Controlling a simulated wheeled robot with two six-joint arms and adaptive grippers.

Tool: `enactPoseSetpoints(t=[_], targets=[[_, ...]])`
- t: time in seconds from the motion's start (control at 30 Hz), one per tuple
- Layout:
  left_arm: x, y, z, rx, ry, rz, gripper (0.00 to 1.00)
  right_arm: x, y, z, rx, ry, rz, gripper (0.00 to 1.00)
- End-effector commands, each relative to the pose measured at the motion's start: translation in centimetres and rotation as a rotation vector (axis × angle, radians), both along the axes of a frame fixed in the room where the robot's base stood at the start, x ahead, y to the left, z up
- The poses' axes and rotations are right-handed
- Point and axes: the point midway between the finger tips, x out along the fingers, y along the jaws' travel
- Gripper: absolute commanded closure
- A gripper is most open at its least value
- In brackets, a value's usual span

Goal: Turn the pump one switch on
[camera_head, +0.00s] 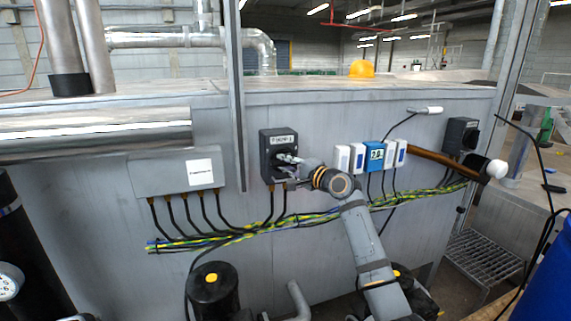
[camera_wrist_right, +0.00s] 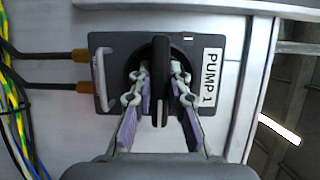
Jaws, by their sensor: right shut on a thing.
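The pump one switch (camera_head: 268,158) is a dark box on the grey metal wall, left of centre in the head view. The right wrist view shows its white PUMP 1 label (camera_wrist_right: 208,78) and its black knob (camera_wrist_right: 161,48). The knob's handle stands upright in that view, across the length of the box. My right gripper (camera_head: 289,164) reaches the switch from the right. In the wrist view its fingers (camera_wrist_right: 160,82) are shut on the knob, one on each side. My left gripper is not in view.
A grey junction box (camera_head: 150,177) is on the wall at left. White and blue modules (camera_head: 375,157) sit right of the switch. Another dark switch box (camera_head: 462,133) is further right. Yellow-green cables (camera_head: 330,215) run below.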

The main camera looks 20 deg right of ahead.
Motion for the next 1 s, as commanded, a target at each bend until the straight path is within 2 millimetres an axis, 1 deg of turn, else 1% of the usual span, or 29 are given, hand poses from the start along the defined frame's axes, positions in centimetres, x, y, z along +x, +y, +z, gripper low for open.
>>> enactPoseSetpoints(t=[0.27, 0.47, 0.67, 1.0], targets=[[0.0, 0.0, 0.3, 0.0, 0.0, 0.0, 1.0, 0.0, 0.0, 0.1, -0.023, 0.0, -0.001, 1.0], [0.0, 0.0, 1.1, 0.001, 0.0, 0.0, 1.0, 0.0, 0.0, 0.2, -0.116, -0.002, 0.0, 1.0], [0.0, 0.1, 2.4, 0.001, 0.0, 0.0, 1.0, 0.0, 0.0, 0.3, -0.279, -0.007, 0.001, 1.0], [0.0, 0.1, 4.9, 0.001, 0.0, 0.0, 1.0, 0.0, 0.0, 0.3, -0.603, -0.019, 0.001, 1.0]])
